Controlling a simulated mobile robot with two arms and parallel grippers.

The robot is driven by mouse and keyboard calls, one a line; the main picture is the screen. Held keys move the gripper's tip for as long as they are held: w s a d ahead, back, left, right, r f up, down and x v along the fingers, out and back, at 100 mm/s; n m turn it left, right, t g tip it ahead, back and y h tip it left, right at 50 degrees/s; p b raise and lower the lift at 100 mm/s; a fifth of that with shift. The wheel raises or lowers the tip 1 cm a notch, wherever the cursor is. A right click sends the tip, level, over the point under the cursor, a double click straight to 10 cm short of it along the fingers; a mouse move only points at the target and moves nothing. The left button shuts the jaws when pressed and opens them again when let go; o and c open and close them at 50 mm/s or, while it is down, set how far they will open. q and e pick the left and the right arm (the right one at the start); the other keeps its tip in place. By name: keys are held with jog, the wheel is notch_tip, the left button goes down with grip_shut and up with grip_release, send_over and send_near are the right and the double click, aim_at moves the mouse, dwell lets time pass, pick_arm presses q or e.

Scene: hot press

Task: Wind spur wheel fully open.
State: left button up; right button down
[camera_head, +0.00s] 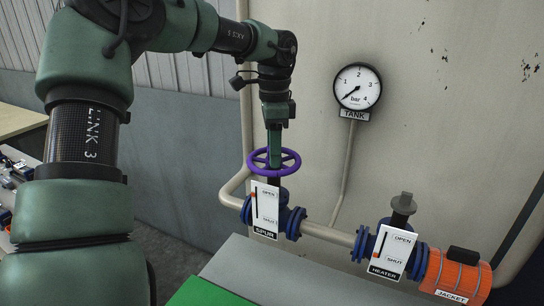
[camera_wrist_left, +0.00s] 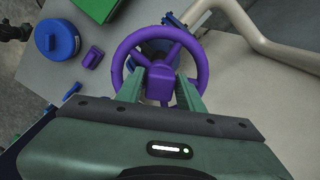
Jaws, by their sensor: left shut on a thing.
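The purple spur wheel (camera_head: 293,163) sits on top of the blue spur valve (camera_head: 282,216). Beneath it is a white plate (camera_head: 266,208) marked OPEN above and SHUT below, with a slot on its left side; the pointer's exact height is too small to tell. My left gripper (camera_head: 274,153) comes down from above onto the middle of the wheel. In the left wrist view, the wheel (camera_wrist_left: 119,66) shows as a spoked ring, and my left gripper's fingers (camera_wrist_left: 160,88) are shut on its square hub, one on each side. My right gripper is not in view.
A bar gauge (camera_head: 357,87) labelled TANK, needle near zero, hangs on the tank (camera_head: 450,130). A pipe (camera_head: 328,235) leads right to the heater valve (camera_head: 388,250) and orange jacket (camera_head: 455,275). A blue round object (camera_wrist_left: 56,40) and a small purple piece (camera_wrist_left: 92,57) lie nearby.

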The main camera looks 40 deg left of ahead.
pick_arm(q)
jog(key=n, duration=0.5)
jog(key=shift+f+n, duration=0.1)
jog(key=shift+n, duration=0.3)
jog(key=o, duration=1.2)
jog(key=shift+c, duration=0.2)
